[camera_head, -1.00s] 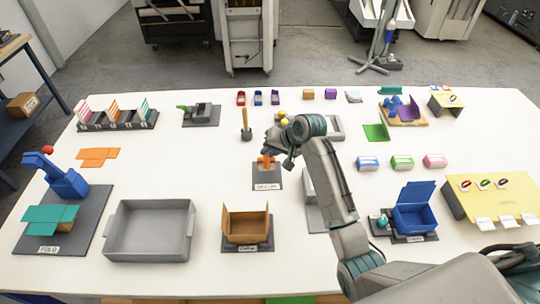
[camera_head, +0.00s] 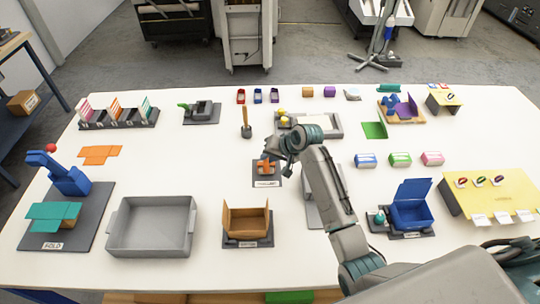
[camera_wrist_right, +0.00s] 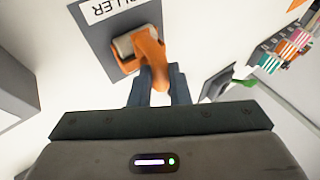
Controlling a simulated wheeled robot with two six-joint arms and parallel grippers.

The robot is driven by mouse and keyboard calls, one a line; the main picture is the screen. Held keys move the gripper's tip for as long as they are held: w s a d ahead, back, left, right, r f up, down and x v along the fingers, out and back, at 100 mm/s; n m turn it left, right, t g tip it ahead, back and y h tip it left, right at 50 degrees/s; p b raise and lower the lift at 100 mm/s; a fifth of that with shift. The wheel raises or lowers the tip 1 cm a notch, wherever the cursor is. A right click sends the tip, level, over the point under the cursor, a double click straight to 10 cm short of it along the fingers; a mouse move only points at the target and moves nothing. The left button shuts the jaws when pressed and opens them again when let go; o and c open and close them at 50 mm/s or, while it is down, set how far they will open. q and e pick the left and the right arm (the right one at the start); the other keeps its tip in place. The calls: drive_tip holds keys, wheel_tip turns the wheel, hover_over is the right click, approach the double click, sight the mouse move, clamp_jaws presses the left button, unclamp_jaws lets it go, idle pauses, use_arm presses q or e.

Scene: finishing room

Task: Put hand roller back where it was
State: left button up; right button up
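The hand roller (camera_head: 265,167) is orange with a pale roller head. It is on or just above a dark mat (camera_head: 258,179) with a white label, near the table's middle; contact is hard to tell. In the right wrist view the roller (camera_wrist_right: 147,45) lies over the dark mat (camera_wrist_right: 98,34), whose label ends in "LLER". My right gripper (camera_head: 268,158) is at the roller's handle. In the wrist view its two fingers (camera_wrist_right: 159,88) stand on either side of the handle end and appear closed on it. My left gripper is not in view.
A grey tray (camera_head: 113,228) and an open cardboard box (camera_head: 231,218) stand in front to the left. A brush-like tool (camera_head: 246,118) stands behind. A blue open box (camera_head: 412,215) is at right. My right forearm covers part of a grey plate (camera_head: 313,207).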

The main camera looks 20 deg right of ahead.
drive_tip(key=o, duration=0.3)
drive_tip(key=shift+s+f, duration=0.15)
drive_tip(key=shift+f, duration=0.4)
drive_tip(key=shift+o, duration=0.7)
drive_tip(key=shift+w, duration=0.2)
drive_tip(key=shift+d+r, duration=0.1)
drive_tip(key=shift+r, duration=0.3)
drive_tip(key=b+v, duration=0.3)
drive_tip(key=v, duration=0.9)
drive_tip(key=shift+r, duration=0.4)
drive_tip(key=shift+w, duration=0.15)
